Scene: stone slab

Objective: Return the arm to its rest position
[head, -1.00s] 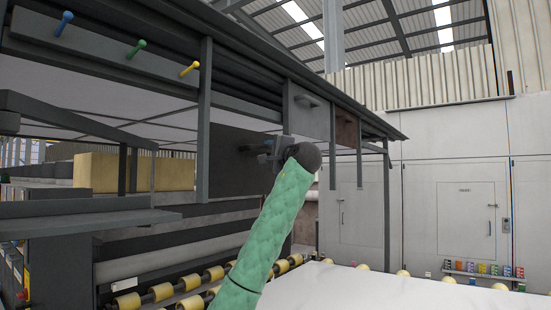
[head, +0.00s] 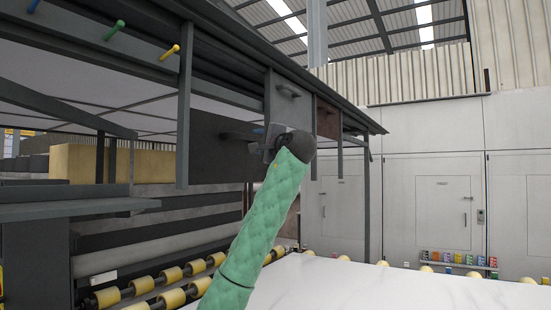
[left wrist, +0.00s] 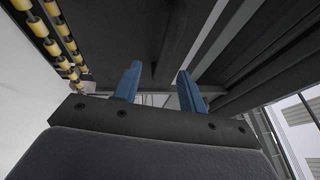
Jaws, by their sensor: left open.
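My left arm (head: 262,225), in a green padded sleeve, reaches up from the bottom of the head view. My left gripper (head: 262,145) is at its end, in front of the dark panel with a handle (head: 215,150) under the machine's overhang. In the left wrist view the two blue fingers of my left gripper (left wrist: 160,85) stand apart with nothing between them. A dark panel surface fills the space beyond them. In the head view the fingertips are small, and I cannot tell whether they touch the panel or its handle. My right gripper is not in view.
A white stone slab (head: 350,285) lies on yellow rollers (head: 172,275) at the bottom. The machine's overhang (head: 300,60) runs above, with blue, green and yellow knobs (head: 115,30) at upper left. A shelf of coloured items (head: 458,260) is at the far right wall.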

